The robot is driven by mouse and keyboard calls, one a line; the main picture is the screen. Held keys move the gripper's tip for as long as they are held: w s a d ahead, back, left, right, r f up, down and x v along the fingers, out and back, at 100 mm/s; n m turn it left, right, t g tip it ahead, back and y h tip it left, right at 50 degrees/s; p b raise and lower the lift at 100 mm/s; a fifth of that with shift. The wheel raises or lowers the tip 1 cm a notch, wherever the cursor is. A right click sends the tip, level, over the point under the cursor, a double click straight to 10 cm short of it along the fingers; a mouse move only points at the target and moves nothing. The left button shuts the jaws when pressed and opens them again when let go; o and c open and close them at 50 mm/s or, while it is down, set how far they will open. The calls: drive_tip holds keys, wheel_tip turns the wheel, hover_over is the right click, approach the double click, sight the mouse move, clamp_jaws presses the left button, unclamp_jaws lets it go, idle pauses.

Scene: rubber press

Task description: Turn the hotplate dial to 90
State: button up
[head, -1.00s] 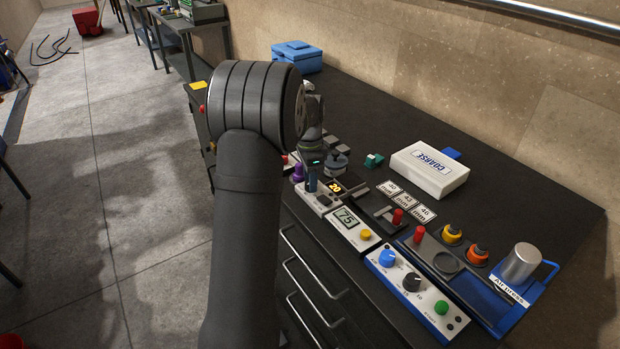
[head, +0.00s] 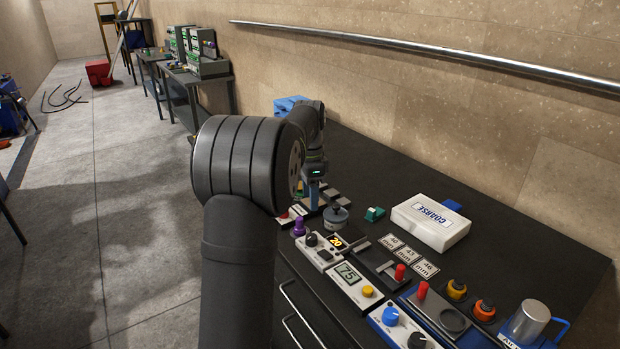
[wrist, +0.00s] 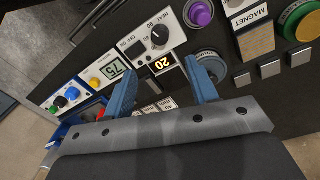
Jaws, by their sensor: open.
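The hotplate control is a pale box with a black dial (head: 311,240). A small dark display (head: 336,241) beside it reads 20 in yellow. In the wrist view, the dial (wrist: 160,34) sits by the label HEAT and printed numbers including 30 and 90. Its exact pointer setting is too small to tell. My gripper (head: 313,195) is open and empty, with blue fingers, above and beyond the dial. In the wrist view my gripper (wrist: 161,74) has its fingers apart, with the dial beyond them and not between them.
A box with a 75 display (head: 348,275), a purple knob (head: 299,226) and a round grey knob (head: 335,215) are close to the dial. A white COARSE box (head: 430,222) stands on the bench behind.

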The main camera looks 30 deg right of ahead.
wheel_tip(320, 180, up, 5)
hover_over(311, 236)
drive_tip(key=w, duration=0.1)
drive_tip(key=shift+d, duration=0.2)
drive_tip(key=shift+f, duration=0.1)
drive_tip(key=f, duration=1.1)
drive_tip(key=s+f, duration=0.1)
drive_tip(key=f, duration=0.5)
drive_tip(key=shift+a+f, duration=0.15)
drive_tip(key=shift+a, duration=0.05)
drive_tip(key=shift+f, duration=0.15)
drive_tip(key=shift+r+n, duration=0.2)
drive_tip(key=shift+n, duration=0.6)
drive_tip(key=n, duration=0.6)
drive_tip(key=shift+n, duration=0.3)
drive_tip(key=n, duration=0.4)
drive_tip(key=shift+n+h, duration=0.3)
drive_tip(key=shift+s+n, duration=0.1)
drive_tip(key=shift+n, duration=2)
